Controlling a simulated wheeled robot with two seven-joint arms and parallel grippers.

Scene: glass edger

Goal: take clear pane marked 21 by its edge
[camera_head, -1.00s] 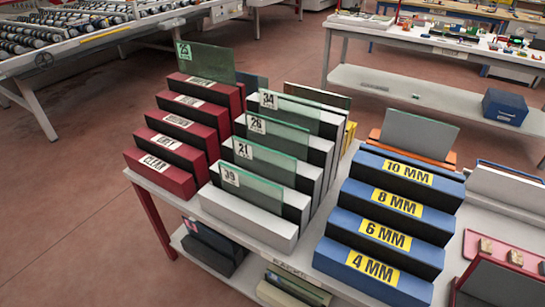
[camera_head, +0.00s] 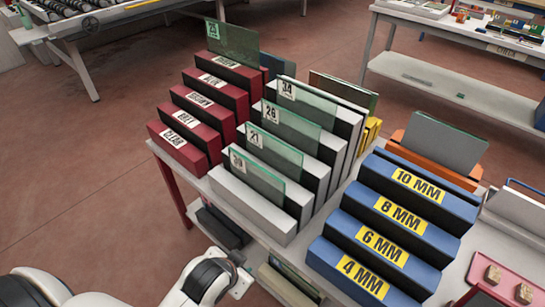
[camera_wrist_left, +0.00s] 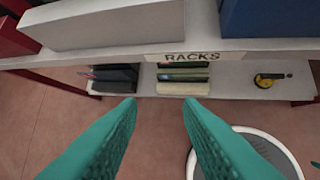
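The clear pane marked 21 (camera_head: 278,151) stands upright in a slot of the white rack (camera_head: 248,206) in the head view. Its label is at its upper left corner, and its lower edge is hidden in the slot. Pane 39 (camera_head: 260,178) stands in front of it, and panes 26 (camera_head: 293,128) and 34 (camera_head: 310,101) stand behind. My left gripper shows in the wrist view (camera_wrist_left: 160,103) with its teal fingers apart and nothing between them. It faces the table's front edge and lower shelf, apart from the panes. My right gripper is not in view.
A red rack (camera_head: 183,153) with one green pane (camera_head: 232,42) at its back stands left of the white rack. A blue stepped rack (camera_head: 395,235) stands to the right. The lower shelf (camera_wrist_left: 225,86) holds dark and pale blocks. Open floor lies left of the table.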

